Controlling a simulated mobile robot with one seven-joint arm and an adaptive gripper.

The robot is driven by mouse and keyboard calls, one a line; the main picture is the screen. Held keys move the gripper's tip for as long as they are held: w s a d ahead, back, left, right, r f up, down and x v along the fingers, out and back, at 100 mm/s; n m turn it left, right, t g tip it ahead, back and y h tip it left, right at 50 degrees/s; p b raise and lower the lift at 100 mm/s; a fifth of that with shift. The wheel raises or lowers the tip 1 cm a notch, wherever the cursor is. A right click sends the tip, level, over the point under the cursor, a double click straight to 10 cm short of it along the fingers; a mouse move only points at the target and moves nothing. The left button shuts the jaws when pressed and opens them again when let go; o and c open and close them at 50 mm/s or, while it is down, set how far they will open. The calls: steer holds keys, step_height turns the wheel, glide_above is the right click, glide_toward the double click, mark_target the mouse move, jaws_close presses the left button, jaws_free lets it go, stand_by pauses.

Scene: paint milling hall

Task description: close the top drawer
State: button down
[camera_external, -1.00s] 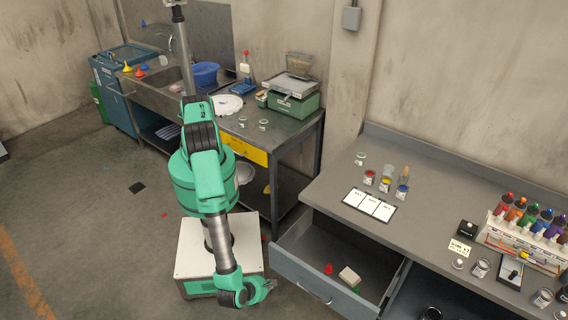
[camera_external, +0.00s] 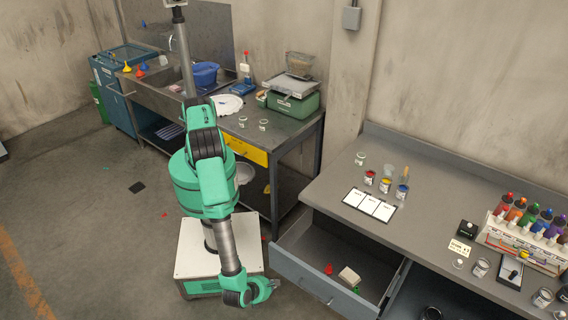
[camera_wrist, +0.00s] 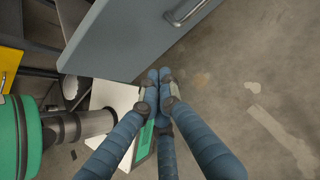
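The top drawer (camera_external: 311,283) of the grey bench on the right is pulled out. Its blue-grey front carries a metal handle (camera_external: 314,291), and a red item (camera_external: 328,269) and a pale block (camera_external: 349,276) lie inside. My gripper (camera_external: 276,285) is low, just left of the drawer front and apart from it in the outside view. In the wrist view the drawer front (camera_wrist: 137,42) fills the top with its handle (camera_wrist: 188,12) at upper right. My gripper (camera_wrist: 159,72) has its blue fingers together at the tips, with nothing seen between them.
The bench top (camera_external: 330,182) above the drawer holds white cards (camera_external: 370,204), small paint jars and a rack of coloured bottles (camera_external: 524,240). A second bench with a yellow drawer front (camera_external: 246,150) stands behind my arm.

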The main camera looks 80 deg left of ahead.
mark_target(291, 274)
steer(key=w+a+f, duration=0.1)
steer(key=w+a, duration=0.1)
steer(key=w+a+f, duration=0.1)
steer(key=w+a, duration=0.1)
steer(key=w+a+f+b, duration=0.1)
steer(key=f, duration=0.1)
steer(key=shift+w+a+f, duration=0.1)
steer(key=shift+w+a, duration=0.3)
steer(key=w+a+b, duration=0.1)
steer(key=w+a, duration=2.2)
steer(key=shift+w+a, duration=0.35)
steer(key=shift+d, duration=0.1)
